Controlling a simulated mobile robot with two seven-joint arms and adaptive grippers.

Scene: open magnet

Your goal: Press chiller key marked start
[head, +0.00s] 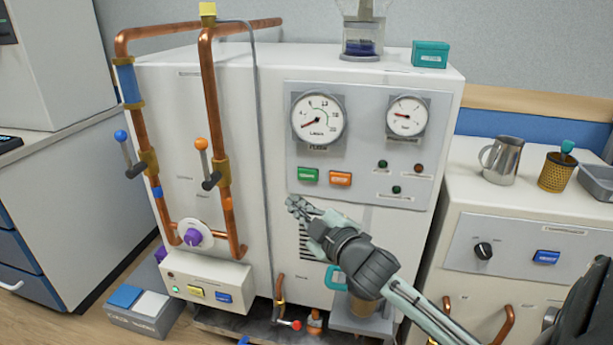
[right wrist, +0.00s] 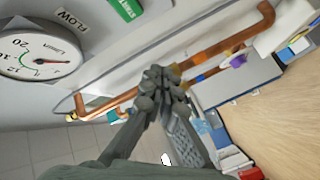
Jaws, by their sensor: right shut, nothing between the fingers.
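The white cabinet has a grey panel (head: 365,110) with a green key (head: 307,175) and an orange key (head: 340,179) below the flow gauge. The lettering on these keys is too small to read, so I cannot tell which is marked start. The green key also shows at the top of the right wrist view (right wrist: 126,9). My right gripper (head: 297,204) is shut and empty, just below the green key and apart from it. Its closed fingertips (right wrist: 158,78) show in the right wrist view. My left gripper is not in view.
Copper pipes (head: 212,100) with valve levers stand left of the panel. A low box (head: 205,275) carries green, yellow and blue keys. A right-hand cabinet has a black knob (head: 483,250) and a blue key (head: 546,257). A teal-handled mug (head: 362,308) stands below my right arm.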

